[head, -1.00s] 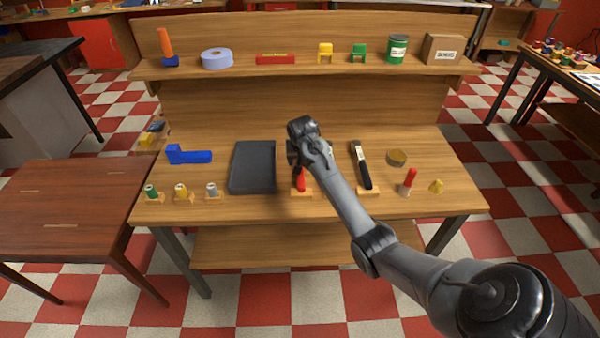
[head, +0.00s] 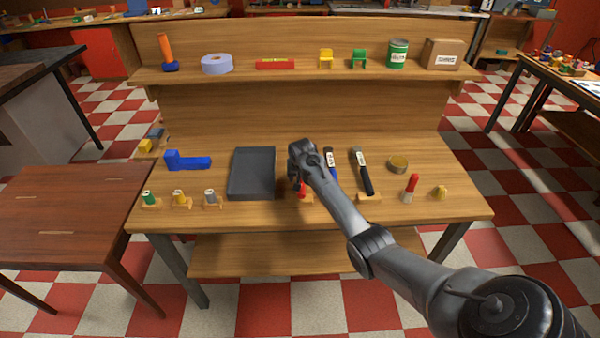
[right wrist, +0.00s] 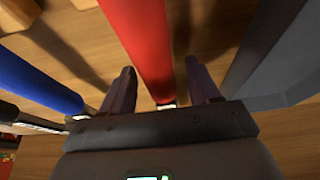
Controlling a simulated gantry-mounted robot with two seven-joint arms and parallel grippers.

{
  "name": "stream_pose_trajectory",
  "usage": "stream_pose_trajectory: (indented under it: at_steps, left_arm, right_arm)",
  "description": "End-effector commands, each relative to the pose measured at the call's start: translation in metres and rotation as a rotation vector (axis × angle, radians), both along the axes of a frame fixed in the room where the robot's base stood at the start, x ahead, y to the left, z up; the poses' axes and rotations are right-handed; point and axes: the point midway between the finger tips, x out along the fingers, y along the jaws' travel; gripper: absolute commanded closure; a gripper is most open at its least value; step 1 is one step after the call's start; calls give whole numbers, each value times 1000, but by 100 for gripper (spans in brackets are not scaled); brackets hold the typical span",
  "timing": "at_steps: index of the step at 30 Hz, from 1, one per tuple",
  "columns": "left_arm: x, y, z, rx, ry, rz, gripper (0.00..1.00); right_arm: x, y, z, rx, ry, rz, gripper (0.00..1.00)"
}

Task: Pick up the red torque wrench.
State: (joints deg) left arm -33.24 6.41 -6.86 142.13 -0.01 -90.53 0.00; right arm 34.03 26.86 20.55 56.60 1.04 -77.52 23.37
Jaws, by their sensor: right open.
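My right gripper (right wrist: 160,68) is open, with one finger on each side of the handle and visible gaps between. In the head view my right gripper (head: 297,180) is over the wrench, its fingers hard to make out. My left gripper is not in view.
A blue-handled tool (right wrist: 38,78) is close on the left in the wrist view. A dark grey tray (head: 251,174) lies just left of the wrench. A red screwdriver-like piece (head: 410,187) stands further right.

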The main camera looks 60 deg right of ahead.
Motion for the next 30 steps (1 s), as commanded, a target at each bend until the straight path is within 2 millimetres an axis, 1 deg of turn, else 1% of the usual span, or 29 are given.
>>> stream_pose_trajectory:
  at_steps: [8,11,12,20,21,30]
  left_arm:
    - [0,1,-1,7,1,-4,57]
    - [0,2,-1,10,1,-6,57]
    - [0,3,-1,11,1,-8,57]
    - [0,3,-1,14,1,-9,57]
    - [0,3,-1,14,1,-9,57]
    - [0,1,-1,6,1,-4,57]
  right_arm:
    - [1,-1,-2,0,-1,0,39]
    - [1,-1,-2,0,-1,0,53]
    - [1,-1,-2,0,-1,0,59]
    - [1,-1,-3,1,-1,0,99]
    - [1,-1,-1,-1,-3,1,100]
    - [1,-1,1,-1,-2,0,100]
